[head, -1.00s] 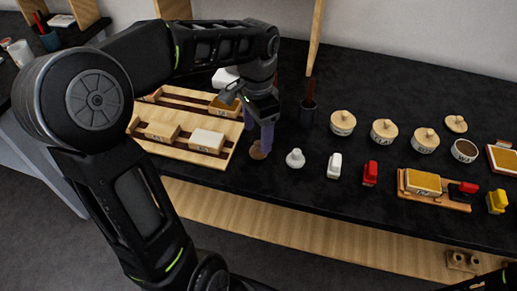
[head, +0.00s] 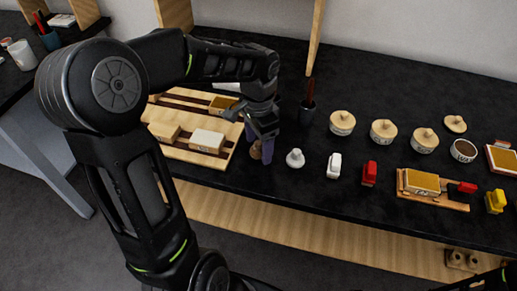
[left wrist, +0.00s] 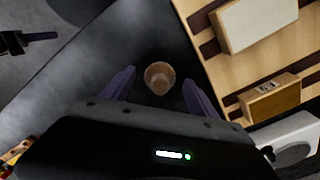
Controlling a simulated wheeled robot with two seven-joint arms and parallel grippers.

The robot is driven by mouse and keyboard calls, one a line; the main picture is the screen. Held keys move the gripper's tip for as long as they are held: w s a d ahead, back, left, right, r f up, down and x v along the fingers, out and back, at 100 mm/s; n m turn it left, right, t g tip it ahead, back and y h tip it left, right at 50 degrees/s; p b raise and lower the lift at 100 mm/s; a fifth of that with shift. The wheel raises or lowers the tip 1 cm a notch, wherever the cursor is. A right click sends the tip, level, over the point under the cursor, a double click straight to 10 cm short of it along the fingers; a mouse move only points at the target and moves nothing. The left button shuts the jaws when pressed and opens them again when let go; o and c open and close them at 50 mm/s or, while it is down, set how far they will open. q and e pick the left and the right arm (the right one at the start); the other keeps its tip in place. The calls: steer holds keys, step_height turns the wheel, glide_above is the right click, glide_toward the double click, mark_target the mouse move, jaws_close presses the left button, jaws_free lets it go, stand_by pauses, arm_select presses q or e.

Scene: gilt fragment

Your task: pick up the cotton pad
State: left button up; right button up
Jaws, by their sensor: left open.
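A small round brown item (head: 256,150) stands on the black table just right of the wooden rack. It is the thing at my left gripper, but I cannot tell for sure that it is the cotton pad. My left gripper (head: 262,147) points down at it, open, with purple fingers. In the left wrist view the brown item (left wrist: 159,79) lies between the two spread fingers, with dark gaps on both sides. In the head view the fingers partly hide it. A white knobbed piece (head: 295,158) stands close to the right. My right gripper is not clearly in view.
The wooden rack (head: 180,154) with a white block (head: 207,141) and other blocks is close on the left. A dark cup with a brush (head: 307,112) stands behind. Lidded pots (head: 383,132), a white piece (head: 334,165) and a red piece (head: 369,173) are to the right.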

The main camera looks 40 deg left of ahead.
arm_select(q)
steer(key=shift+c, duration=0.2)
steer(key=c, duration=1.4)
